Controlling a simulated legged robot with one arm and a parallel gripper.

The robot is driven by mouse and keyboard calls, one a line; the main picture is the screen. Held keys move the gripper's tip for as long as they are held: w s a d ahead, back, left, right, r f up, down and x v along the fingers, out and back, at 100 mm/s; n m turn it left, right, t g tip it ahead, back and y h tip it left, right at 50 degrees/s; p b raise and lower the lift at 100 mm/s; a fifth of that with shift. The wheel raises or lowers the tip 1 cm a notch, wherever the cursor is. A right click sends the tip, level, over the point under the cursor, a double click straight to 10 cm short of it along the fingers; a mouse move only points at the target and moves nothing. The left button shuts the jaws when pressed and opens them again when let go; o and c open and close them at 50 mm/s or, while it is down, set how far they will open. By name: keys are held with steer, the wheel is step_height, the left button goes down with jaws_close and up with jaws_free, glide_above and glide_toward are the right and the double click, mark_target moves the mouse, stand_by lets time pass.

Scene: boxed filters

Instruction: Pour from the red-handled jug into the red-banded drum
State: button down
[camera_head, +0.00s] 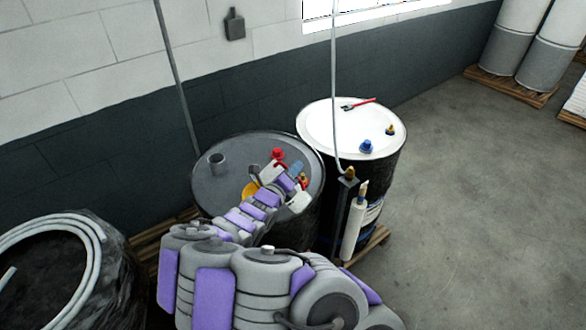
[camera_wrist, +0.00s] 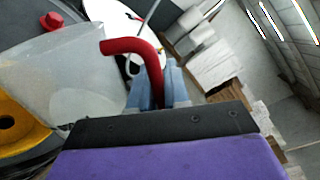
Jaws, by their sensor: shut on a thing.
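The red-handled jug has a translucent whitish body (camera_wrist: 75,72) and a bent red handle (camera_wrist: 140,48) in the wrist view. My gripper (camera_wrist: 160,88) is shut on this handle, its blue-grey fingers around it. In the head view the pale jug (camera_head: 299,202) is partly hidden by my gripper (camera_head: 293,181), above the right part of a dark drum's grey top (camera_head: 230,178). A yellow round thing (camera_head: 250,190) lies on that top, and shows at the left of the wrist view (camera_wrist: 18,128). I cannot make out a red band on either drum.
A white-topped drum (camera_head: 325,130) stands behind to the right, with a red-handled tool (camera_head: 358,104) and a blue cap (camera_head: 366,146). A black-wrapped drum with coiled hose (camera_head: 50,235) is at left.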

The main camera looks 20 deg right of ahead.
mark_target(278, 174)
steer(key=shift+w+a+f+n+p, duration=0.15)
steer(key=shift+n+p, duration=0.25)
steer(key=shift+p, duration=0.6)
steer(key=shift+w+a+n+p, duration=0.25)
steer(key=shift+n+p, duration=0.15)
steer(key=shift+p, duration=0.6)
stand_by(0.9)
steer(key=shift+w+a+f+n+g+p, duration=0.3)
steer(key=shift+w+a+f+n+p, duration=0.35)
steer(key=shift+n+p, duration=0.65)
stand_by(2.3)
steer(key=shift+w+a+f+n+p, duration=0.15)
steer(key=shift+w+a+n+p, duration=0.15)
steer(key=shift+w+p, duration=0.25)
stand_by(0.9)
